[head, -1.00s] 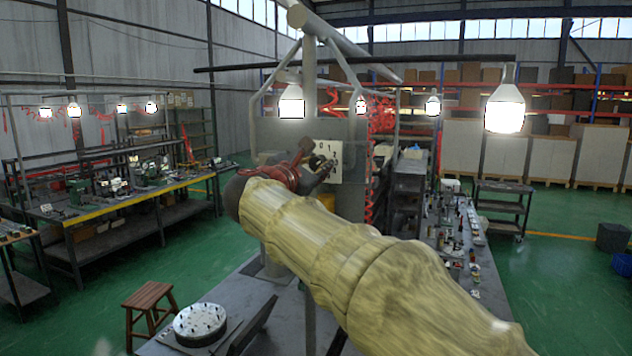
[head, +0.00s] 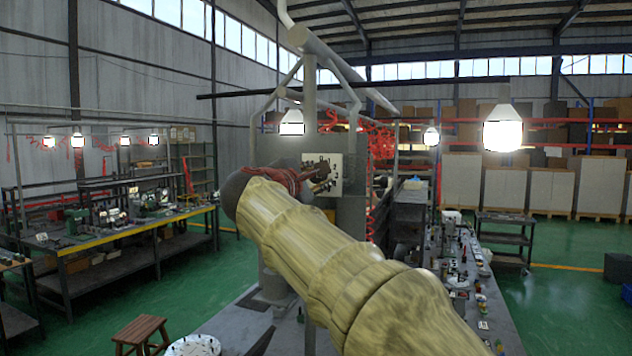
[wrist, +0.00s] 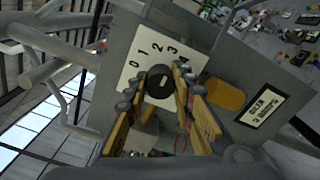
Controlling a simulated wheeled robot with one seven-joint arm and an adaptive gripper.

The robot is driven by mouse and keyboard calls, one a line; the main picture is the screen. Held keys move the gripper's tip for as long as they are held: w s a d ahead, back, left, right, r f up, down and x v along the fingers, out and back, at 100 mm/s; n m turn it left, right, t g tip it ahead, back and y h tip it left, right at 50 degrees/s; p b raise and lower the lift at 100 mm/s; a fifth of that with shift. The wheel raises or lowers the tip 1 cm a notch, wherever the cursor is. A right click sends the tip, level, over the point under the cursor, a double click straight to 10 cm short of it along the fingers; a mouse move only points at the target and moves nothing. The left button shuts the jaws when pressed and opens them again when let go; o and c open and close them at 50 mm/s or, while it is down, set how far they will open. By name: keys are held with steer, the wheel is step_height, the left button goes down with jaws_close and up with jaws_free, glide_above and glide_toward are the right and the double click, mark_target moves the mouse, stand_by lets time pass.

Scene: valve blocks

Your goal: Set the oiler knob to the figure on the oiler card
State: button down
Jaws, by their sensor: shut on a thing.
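The white dial plate (wrist: 130,75) shows black figures 0 to 4 in an arc in the wrist view. The round black knob (wrist: 160,84) sits at its middle. My gripper (wrist: 165,84) has its yellow-sided fingers on both sides of the knob and is shut on it. I cannot make out where the knob points. The oiler card (wrist: 262,104), pale with a dark frame, is at the right; its turned lettering seems to read OILER, 3 DROPS. In the head view, my gripper (head: 322,172) reaches the dial plate (head: 346,184) and hides the knob.
The dial and card are on a grey panel (wrist: 225,55). A yellow-orange rounded part (wrist: 224,95) lies between dial and card. Grey pipes (wrist: 62,50) run close at the left. A bench with small parts (head: 465,270) stands to the right.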

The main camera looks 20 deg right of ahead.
steer(key=shift+f, duration=0.15)
steer(key=c, duration=1.5)
jaws_free()
steer(key=shift+c, duration=0.2)
steer(key=shift+o, duration=0.3)
steer(key=v, duration=1.2)
